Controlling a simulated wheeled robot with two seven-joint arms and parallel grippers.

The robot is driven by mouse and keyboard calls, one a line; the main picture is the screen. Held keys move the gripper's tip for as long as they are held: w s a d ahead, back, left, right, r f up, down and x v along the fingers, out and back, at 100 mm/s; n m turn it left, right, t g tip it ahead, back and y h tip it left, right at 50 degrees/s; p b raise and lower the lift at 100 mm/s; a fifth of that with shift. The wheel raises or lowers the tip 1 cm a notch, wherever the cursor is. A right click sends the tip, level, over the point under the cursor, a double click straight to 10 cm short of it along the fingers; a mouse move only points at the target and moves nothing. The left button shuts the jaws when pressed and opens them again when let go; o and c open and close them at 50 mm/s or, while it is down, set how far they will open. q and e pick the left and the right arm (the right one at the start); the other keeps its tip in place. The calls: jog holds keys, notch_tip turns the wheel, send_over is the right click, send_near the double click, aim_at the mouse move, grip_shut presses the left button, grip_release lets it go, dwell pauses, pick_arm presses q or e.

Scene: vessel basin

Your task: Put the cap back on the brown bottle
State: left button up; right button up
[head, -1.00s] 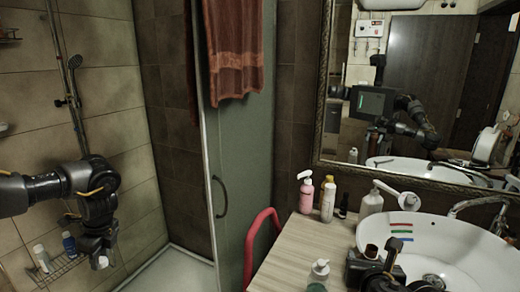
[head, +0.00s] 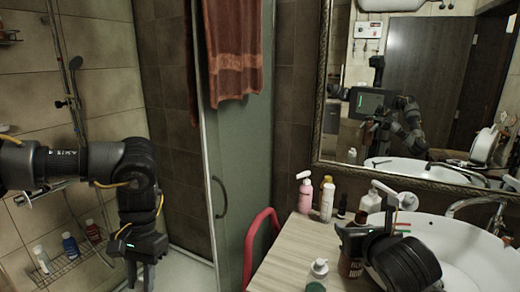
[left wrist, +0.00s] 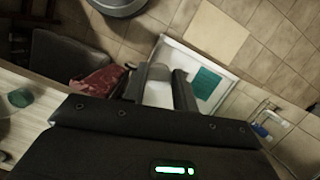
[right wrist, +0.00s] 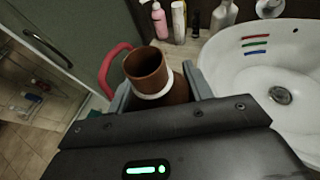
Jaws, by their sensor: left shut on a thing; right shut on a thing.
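The right wrist view shows the open brown mouth (right wrist: 147,66) and a white ring (right wrist: 157,92) between the fingers. My left gripper (head: 144,272) points down at the far left, well away from the bottle. It is shut on a white piece (left wrist: 158,93), probably the cap, seen between its fingers in the left wrist view. The head view does not show this piece clearly.
A pump bottle (head: 317,272) stands on the wooden counter (head: 290,258). A pink bottle (head: 305,193) and a white bottle (head: 327,198) stand behind. The basin (head: 455,243) is right.

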pick_arm(q)
jog(key=shift+m, duration=0.5)
jog(key=d+r, duration=0.2)
jog(key=r, duration=0.1)
jog(key=s+d+r, duration=0.1)
jog(key=shift+d+r, duration=0.1)
jog(key=shift+r, duration=0.25)
pick_arm(e)
jog(key=shift+f, duration=0.15)
pick_arm(q)
jog(key=shift+d, duration=0.15)
pick_arm(e)
jog(key=shift+s+f, duration=0.1)
pick_arm(q)
jog(key=shift+w, duration=0.1)
pick_arm(e)
jog(key=s+a+f+n+y, duration=0.1)
jog(key=s+a+f, duration=0.3)
jog(key=a, duration=0.4)
jog(key=s+a+f+n+y, duration=0.2)
jog(key=s+a+f, duration=0.2)
jog(key=a+f, duration=0.2)
jog(key=shift+s+a+f+g+y, duration=0.15)
jog(key=shift+a+f+g+y, duration=0.2)
jog(key=shift+a, duration=0.5)
